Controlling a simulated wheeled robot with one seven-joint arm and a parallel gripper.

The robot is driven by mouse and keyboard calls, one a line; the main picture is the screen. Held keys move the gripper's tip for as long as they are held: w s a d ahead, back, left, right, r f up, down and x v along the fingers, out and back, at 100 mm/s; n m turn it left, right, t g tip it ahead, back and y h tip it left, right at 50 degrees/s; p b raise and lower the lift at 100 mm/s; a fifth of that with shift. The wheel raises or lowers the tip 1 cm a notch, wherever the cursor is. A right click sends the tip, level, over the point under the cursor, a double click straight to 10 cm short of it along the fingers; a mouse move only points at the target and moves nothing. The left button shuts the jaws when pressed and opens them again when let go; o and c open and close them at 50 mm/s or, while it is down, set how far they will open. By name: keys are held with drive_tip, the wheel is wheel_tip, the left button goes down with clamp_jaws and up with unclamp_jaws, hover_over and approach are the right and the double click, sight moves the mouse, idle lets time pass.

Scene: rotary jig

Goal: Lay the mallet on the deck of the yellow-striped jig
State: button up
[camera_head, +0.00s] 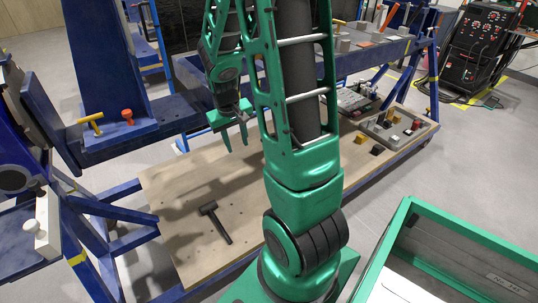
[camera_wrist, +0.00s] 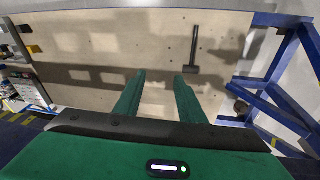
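The mallet (camera_head: 221,226) is dark and lies flat on the pale wooden board (camera_head: 170,190), left of my arm's lower links. It also shows in the wrist view (camera_wrist: 193,50), to the right of my fingers. My gripper (camera_head: 235,144) hangs fingers down above the board, beyond the mallet. In the wrist view my gripper (camera_wrist: 160,75) has its two green fingers apart with nothing between them. A blue frame (camera_head: 98,242) at the left carries a yellow band. Another blue frame (camera_head: 385,52) at the upper right also bears a yellow mark. I cannot tell which is the named jig.
A blue ledge (camera_head: 160,120) at the left holds a yellow T-handle (camera_head: 90,122) and a red knob (camera_head: 127,116). A grey tray of small parts (camera_head: 405,130) sits at the board's far right end. A green-rimmed bin (camera_head: 470,235) stands at the lower right.

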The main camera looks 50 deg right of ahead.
drive_tip(key=s+a+r+y, duration=0.1)
drive_tip(key=s+a+r, duration=0.2)
drive_tip(key=s, duration=0.4)
drive_tip(key=s+a+r+m, duration=0.1)
drive_tip(key=s+a+r, duration=0.2)
drive_tip(key=s+r, duration=0.2)
drive_tip(key=s+a+r+g+y, duration=0.1)
drive_tip(key=s+a+r, duration=0.2)
drive_tip(key=s, duration=0.7)
drive_tip(key=shift+r+m+y, duration=0.3)
drive_tip(key=shift+r+m, duration=0.1)
drive_tip(key=shift+r, duration=0.2)
